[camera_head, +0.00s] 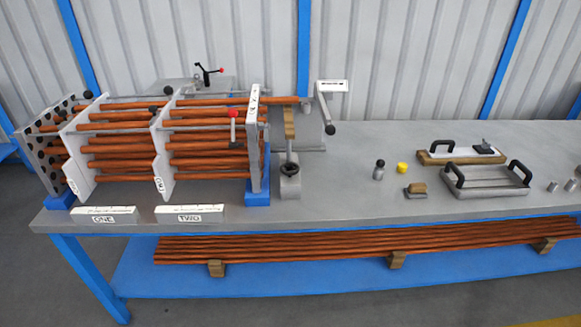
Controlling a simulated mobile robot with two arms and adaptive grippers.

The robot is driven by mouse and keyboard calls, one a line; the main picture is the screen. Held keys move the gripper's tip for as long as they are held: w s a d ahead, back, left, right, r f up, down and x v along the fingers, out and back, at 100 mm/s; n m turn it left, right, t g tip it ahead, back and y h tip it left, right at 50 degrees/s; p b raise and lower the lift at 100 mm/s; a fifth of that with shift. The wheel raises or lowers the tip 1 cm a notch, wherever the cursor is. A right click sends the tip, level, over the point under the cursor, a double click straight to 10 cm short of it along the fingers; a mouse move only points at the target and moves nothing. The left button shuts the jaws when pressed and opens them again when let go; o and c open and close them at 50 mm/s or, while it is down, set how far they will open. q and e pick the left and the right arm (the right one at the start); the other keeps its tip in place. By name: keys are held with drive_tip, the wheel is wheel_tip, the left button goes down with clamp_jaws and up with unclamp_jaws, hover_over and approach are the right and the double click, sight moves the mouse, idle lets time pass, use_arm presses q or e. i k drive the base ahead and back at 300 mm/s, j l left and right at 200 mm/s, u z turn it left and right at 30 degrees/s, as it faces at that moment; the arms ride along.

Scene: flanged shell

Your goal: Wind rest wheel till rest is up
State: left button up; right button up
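A small grey block (290,187) stands at the right end of the tube frame. A dark round wheel-like part (289,170) sits on its top. A wooden piece (290,122) shows just behind and above it; I cannot tell whether it is the rest, how high it is, or whether it joins the block. A crank arm with a black knob (330,129) hangs beside a grey housing to the right, under a white label (331,86). Neither of my grippers is in view.
The frame of copper tubes (115,152) with plates and a red-knobbed lever (233,128) fills the table's left. A grey tray with black handles (487,190), a wooden board (437,159), a yellow piece (402,168) and small parts stand right. The table (340,205) is clear between.

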sight(289, 165)
drive_tip(key=l+u, duration=0.2)
drive_tip(key=u, duration=0.15)
drive_tip(key=i+l+u, duration=0.1)
drive_tip(key=u, duration=0.25)
drive_tip(key=l+u, duration=0.35)
